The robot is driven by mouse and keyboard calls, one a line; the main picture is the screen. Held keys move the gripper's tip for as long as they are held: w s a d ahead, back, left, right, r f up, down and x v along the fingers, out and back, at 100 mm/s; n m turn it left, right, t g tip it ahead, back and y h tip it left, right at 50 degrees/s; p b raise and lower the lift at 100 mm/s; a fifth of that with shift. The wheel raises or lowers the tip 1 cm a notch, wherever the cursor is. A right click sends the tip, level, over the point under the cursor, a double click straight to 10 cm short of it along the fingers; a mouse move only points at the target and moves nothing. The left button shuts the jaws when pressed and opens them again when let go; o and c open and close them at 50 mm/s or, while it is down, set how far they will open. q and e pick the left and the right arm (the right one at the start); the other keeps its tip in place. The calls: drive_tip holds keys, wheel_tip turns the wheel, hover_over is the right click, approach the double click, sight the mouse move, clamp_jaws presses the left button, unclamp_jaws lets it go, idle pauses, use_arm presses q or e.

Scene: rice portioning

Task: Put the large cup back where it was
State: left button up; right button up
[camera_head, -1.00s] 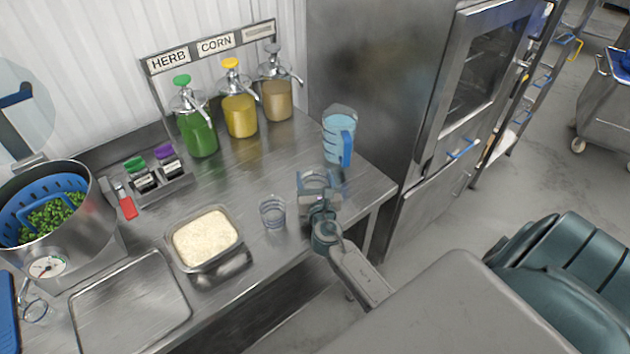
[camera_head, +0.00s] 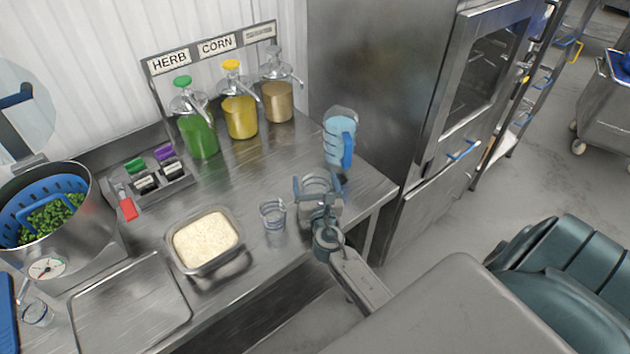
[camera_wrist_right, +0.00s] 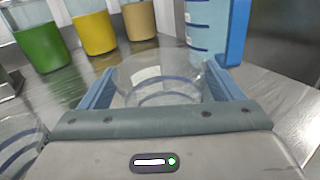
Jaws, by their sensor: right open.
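The large cup (camera_head: 318,178) is clear with dark blue bands and stands near the right front of the steel counter. My right gripper (camera_head: 316,187) is open, with its fingers on either side of this cup. In the right wrist view the cup (camera_wrist_right: 160,80) shows upright between the two spread fingers. Whether a finger still touches it I cannot tell. The gripper body hides the cup's lower part in that view. A smaller clear banded cup (camera_head: 273,215) stands just to its left. My left gripper is not in view.
A blue measuring jug (camera_head: 338,140) stands close behind the large cup. A rice pan (camera_head: 238,252) is to the left of the smaller cup. Green (camera_head: 199,138), yellow (camera_head: 240,120) and tan (camera_head: 277,100) pump dispensers line the back. The counter's right edge (camera_head: 385,197) is near.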

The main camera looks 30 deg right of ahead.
drive_tip(key=b+v, duration=0.2)
drive_tip(key=v, duration=0.8)
drive_tip(key=shift+b, duration=0.3)
drive_tip(key=shift+s+a, duration=0.25)
drive_tip(key=shift+s, duration=0.15)
drive_tip(key=shift+r, duration=0.1)
